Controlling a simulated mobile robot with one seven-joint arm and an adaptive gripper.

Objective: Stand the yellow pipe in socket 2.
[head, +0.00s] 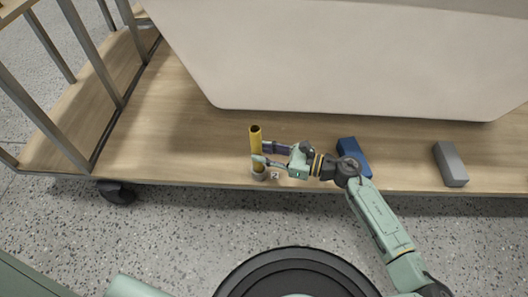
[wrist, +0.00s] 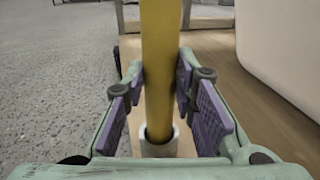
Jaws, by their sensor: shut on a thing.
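The yellow pipe (head: 256,138) is near the front edge of the wooden platform, close to upright. It also shows in the wrist view (wrist: 161,50). My gripper (head: 262,153) reaches in from the right and is shut on the pipe, with one purple-padded finger on each side (wrist: 165,85). A pale round socket (head: 258,175) is at the pipe's foot, beside a small tag that seems to read 2 (head: 275,175). In the wrist view the pipe's lower end is inside the socket's rim (wrist: 158,149). How deep it sits is hidden.
A blue block (head: 355,157) lies on the wooden platform (head: 180,150) just behind my arm. A grey block (head: 450,164) lies farther right. A large cream bathtub shell (head: 340,60) stands behind. Metal rails (head: 85,70) stand at the left. The platform left of the pipe is clear.

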